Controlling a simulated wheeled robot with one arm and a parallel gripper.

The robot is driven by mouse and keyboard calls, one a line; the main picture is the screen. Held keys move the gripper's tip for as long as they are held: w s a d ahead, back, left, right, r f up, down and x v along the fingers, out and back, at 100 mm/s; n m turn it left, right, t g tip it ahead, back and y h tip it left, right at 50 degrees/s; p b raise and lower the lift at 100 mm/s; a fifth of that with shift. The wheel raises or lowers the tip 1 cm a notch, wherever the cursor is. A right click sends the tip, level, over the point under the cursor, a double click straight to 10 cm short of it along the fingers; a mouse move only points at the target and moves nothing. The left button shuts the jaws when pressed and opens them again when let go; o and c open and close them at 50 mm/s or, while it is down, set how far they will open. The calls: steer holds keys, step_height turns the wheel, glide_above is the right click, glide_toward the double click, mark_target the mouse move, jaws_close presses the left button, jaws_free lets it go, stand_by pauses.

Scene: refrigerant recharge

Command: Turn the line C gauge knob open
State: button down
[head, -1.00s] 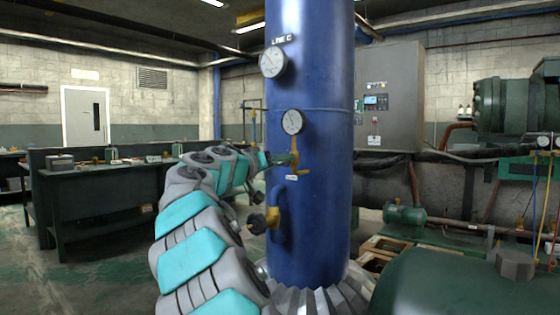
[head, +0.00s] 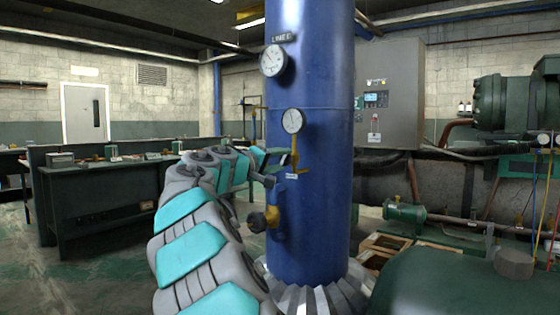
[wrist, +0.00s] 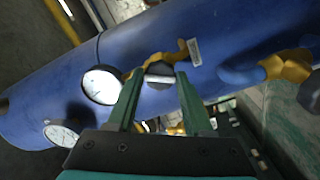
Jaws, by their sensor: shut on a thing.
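The blue column (head: 305,225) bears a "LINE C" sign (head: 283,38), an upper round gauge (head: 273,60) and a lower gauge (head: 292,121). Yellow pipework (head: 295,157) with a small white label (head: 291,176) sits below the lower gauge. In the wrist view, my gripper (wrist: 157,78) has its two green fingers on either side of a dark round knob (wrist: 160,69) on the yellow pipe (wrist: 184,53), and is shut on it. The lower gauge (wrist: 101,85) lies just left of the fingers. In the head view, the knob is hard to make out at my gripper's end.
A second yellow valve with a dark knob (head: 258,222) juts from the column lower down. A grey control cabinet (head: 388,95) stands behind right. A dark green tank (head: 450,285) fills the lower right. Workbenches (head: 100,195) stand at left, with open floor in front.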

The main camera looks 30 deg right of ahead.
steer(key=shift+n, duration=0.6)
steer(key=n, duration=0.3)
steer(key=shift+n, duration=0.4)
steer(key=shift+c, duration=2.1)
jaws_free()
steer(key=v, duration=0.7)
steer(key=shift+b, duration=0.3)
steer(key=shift+s, duration=0.1)
